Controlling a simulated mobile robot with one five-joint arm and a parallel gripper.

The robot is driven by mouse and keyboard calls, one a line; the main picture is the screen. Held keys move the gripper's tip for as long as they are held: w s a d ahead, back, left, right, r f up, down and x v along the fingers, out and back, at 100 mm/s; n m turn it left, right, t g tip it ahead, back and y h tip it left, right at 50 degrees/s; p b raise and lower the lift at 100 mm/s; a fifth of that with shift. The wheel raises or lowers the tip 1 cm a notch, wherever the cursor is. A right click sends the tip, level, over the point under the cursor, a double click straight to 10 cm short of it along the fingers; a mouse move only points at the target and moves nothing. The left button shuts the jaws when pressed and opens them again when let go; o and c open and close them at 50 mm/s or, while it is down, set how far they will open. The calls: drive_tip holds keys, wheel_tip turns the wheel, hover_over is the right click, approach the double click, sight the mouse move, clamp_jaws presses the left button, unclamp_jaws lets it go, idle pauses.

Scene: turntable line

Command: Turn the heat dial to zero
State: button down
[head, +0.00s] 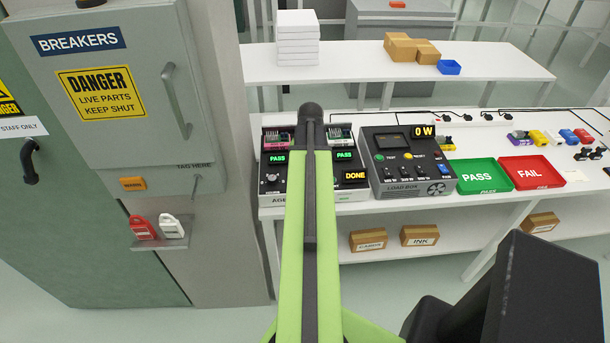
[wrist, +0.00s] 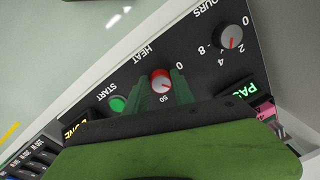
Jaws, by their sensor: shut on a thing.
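The heat dial (wrist: 161,78) is a small round knob with a red rim and a pale face, on the dark front panel in the wrist view. The panel shows upside down there, with a HEAT label, a 0 and a 50 by the dial. My gripper (wrist: 164,88) has its green fingers on either side of the dial and is shut on it. Which mark the dial points at is too small to tell. In the head view my arm hides the dial and the gripper, in front of the ager box (head: 272,186).
A green START button (wrist: 117,103) and an HOURS dial (wrist: 230,37) flank the heat dial. The load box (head: 405,188) stands right of the ager, then the PASS tray (head: 478,189) and FAIL tray (head: 533,186). A breaker cabinet (head: 110,130) stands at left.

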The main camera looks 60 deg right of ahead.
drive_tip(key=n, duration=0.5)
drive_tip(key=shift+s+d+n, duration=0.1)
drive_tip(key=shift+d+n, duration=0.15)
drive_tip(key=shift+n, duration=0.15)
drive_tip(key=n, duration=0.5)
drive_tip(key=shift+d, duration=0.1)
drive_tip(key=shift+n, duration=0.3)
drive_tip(key=c, duration=1.1)
unclamp_jaws()
drive_tip(key=shift+o, duration=0.2)
drive_tip(key=shift+r, duration=0.1)
